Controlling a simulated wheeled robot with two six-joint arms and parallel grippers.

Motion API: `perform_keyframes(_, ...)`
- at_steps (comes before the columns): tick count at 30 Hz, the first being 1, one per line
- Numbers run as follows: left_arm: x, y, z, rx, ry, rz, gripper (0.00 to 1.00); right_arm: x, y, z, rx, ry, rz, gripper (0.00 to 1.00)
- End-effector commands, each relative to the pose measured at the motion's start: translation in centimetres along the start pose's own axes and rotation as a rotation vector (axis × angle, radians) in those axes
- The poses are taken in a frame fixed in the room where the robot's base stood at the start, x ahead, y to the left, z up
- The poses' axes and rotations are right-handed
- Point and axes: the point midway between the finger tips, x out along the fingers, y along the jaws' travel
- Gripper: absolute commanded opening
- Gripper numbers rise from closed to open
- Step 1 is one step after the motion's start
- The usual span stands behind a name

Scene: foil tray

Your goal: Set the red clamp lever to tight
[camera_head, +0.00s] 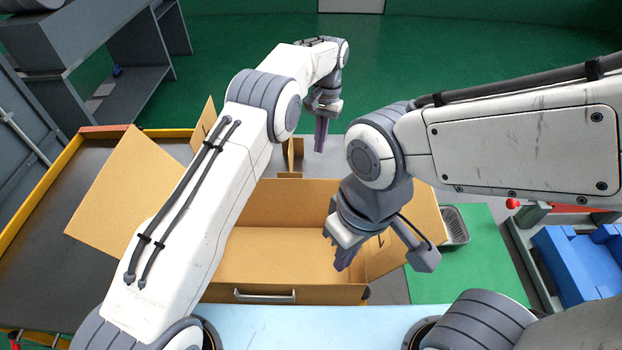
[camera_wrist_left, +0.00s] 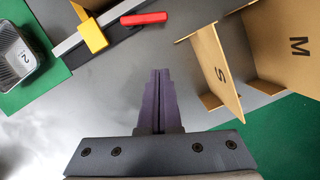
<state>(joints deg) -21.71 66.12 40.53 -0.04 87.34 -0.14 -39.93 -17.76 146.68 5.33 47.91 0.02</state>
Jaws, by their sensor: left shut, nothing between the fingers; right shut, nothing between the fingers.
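A red lever (camera_wrist_left: 144,18) lies by a grey rail with a yellow block (camera_wrist_left: 92,36) at the top of the left wrist view. My left gripper's shut fingers (camera_wrist_left: 161,85) point toward it, apart from it and empty. In the head view my left gripper (camera_head: 320,135) hangs beyond the cardboard box. My right gripper (camera_head: 343,258) is shut and empty over the box. A red knob (camera_head: 512,204) shows at the right under my right arm; I cannot tell whether it belongs to the same lever. The lever's setting cannot be told.
An open cardboard box (camera_head: 265,258) stands in front. A foil tray (camera_head: 455,226) sits on a green mat (camera_head: 484,268). Blue blocks (camera_head: 575,258) lie at the right.

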Motion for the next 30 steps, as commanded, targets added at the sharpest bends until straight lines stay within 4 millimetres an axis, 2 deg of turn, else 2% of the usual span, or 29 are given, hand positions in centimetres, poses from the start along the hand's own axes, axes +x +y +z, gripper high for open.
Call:
perform_keyframes(12,8.4,0.0,0.3,0.0,-0.008,0.0,0.0,-3.2,-0.2,-0.2,0.001,0.0,0.0,0.0)
perform_keyframes(22,9.1,0.0,3.3,0.0,-0.003,0.0,0.0,-5.2,-0.4,-0.3,0.002,0.0,0.0,0.0)
perform_keyframes(30,9.5,0.0,4.0,0.0,-0.001,0.0,0.0,-5.5,-0.4,-0.3,0.003,0.0,0.0,0.0)
